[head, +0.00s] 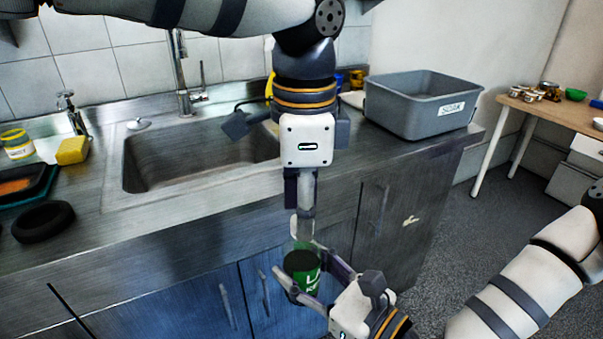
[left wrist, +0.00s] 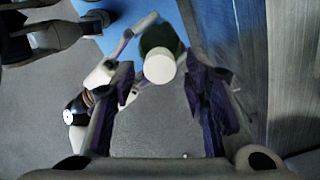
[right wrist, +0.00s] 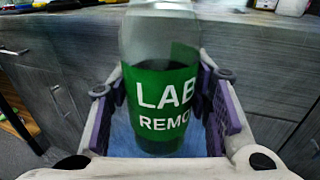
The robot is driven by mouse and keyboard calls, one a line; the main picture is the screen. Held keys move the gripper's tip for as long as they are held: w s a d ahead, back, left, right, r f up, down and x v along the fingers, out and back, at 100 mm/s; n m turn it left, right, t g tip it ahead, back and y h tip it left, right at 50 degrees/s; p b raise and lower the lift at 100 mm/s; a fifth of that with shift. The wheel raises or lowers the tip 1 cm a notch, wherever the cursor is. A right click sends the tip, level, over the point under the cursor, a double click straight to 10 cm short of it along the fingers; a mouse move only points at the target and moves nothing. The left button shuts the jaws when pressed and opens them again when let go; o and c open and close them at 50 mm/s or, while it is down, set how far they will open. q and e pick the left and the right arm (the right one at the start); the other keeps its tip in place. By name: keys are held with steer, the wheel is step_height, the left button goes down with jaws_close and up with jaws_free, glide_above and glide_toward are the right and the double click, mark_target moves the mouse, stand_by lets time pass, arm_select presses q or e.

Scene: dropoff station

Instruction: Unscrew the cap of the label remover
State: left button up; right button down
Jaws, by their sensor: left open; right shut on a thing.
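The label remover is a bottle with a green label (right wrist: 163,92) and a clear upper part, upright in front of the counter. In the head view the bottle (head: 302,267) is held in my right gripper (head: 306,278). The right wrist view shows the two fingers of my right gripper (right wrist: 165,108) on either side of the label. My left gripper (head: 304,200) points straight down above the bottle, open. In the left wrist view the round white cap (left wrist: 159,67) lies between the open fingers of my left gripper (left wrist: 162,84), apparently untouched. The bottle's top is cut off in the right wrist view.
The steel counter (head: 110,240) with a sink (head: 190,160) stands behind the grippers. A grey SOAK bin (head: 408,108) is at the counter's right end. A yellow sponge (head: 73,150) and a black ring (head: 43,222) are at left. A wooden table (head: 555,110) stands far right.

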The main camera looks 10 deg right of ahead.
arm_select(q)
steer(key=shift+f, duration=0.45)
jaws_close()
steer(key=shift+n, duration=1.6)
steer(key=shift+r, duration=0.15)
steer(key=shift+r, duration=0.95)
steer(key=shift+r, duration=0.1)
